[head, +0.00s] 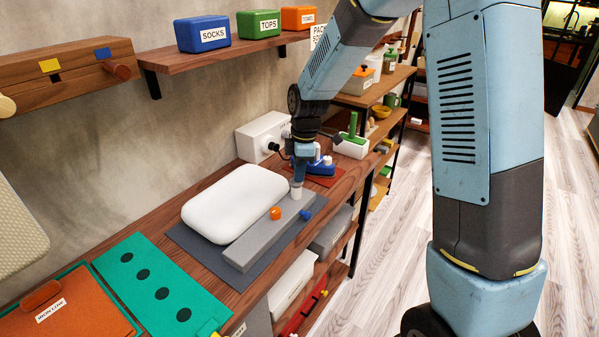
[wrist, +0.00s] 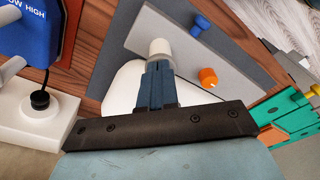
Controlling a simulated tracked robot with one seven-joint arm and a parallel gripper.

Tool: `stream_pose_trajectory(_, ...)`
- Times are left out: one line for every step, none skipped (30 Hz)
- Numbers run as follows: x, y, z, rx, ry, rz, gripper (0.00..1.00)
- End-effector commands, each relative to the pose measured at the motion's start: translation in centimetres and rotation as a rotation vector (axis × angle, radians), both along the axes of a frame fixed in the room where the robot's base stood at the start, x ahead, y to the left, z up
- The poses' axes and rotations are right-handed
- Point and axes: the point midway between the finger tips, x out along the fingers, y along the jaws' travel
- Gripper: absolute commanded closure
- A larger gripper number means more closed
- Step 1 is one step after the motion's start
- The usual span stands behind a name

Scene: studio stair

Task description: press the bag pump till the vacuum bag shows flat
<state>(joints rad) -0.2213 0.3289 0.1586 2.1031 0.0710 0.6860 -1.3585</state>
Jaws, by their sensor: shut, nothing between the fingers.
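The vacuum bag (head: 235,203) is white, puffy and rounded, and lies on a dark grey mat (head: 190,238). Along its right side lies a long grey block (head: 250,246). A white round-topped knob, which looks like the bag pump (head: 296,192), stands at the block's far end; it also shows in the wrist view (wrist: 160,47). My gripper (head: 298,181) is shut and empty, pointing down right at the knob. In the wrist view its fingertips (wrist: 159,66) overlap the knob's near edge; I cannot tell whether they touch. They partly hide the bag there.
An orange knob (head: 276,213) and a blue knob (head: 306,214) sit near the pump. A blue iron-like device (head: 322,166) and a white box (head: 262,136) stand behind my gripper. A green board (head: 150,285) lies at the near left. A shelf (head: 220,58) hangs above.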

Motion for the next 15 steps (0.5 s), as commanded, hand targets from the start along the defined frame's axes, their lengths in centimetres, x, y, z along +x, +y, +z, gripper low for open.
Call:
stream_pose_trajectory(0.0,-0.1,-0.1,-0.001,0.002,-0.001,1.0)
stream_pose_trajectory(0.0,-0.3,0.0,-0.001,0.002,-0.001,1.0)
stream_pose_trajectory(0.0,-0.5,0.1,-0.001,0.002,-0.002,1.0)
stream_pose_trajectory(0.1,-0.8,0.2,-0.001,0.002,-0.003,1.0)
stream_pose_trajectory(0.1,-1.1,0.3,-0.001,0.002,-0.004,1.0)
stream_pose_trajectory(0.1,-1.5,0.4,-0.001,0.002,-0.004,1.0)
stream_pose_trajectory(0.2,-1.9,0.5,-0.001,0.003,-0.005,1.0)
stream_pose_trajectory(0.2,-2.3,0.6,-0.001,0.003,-0.004,1.0)
stream_pose_trajectory(0.2,-2.7,0.8,-0.001,0.003,-0.003,1.0)
stream_pose_trajectory(0.2,-2.9,0.9,-0.001,0.003,-0.004,1.0)
stream_pose_trajectory(0.3,-3.0,0.9,-0.001,0.003,-0.003,1.0)
stream_pose_trajectory(0.3,-3.1,0.9,-0.001,0.003,-0.002,1.0)
stream_pose_trajectory(0.2,-3.1,0.9,-0.001,0.003,-0.001,1.0)
stream_pose_trajectory(0.2,-3.0,0.9,-0.001,0.003,0.0,1.0)
stream_pose_trajectory(0.2,-3.0,0.9,-0.001,0.003,0.0,1.0)
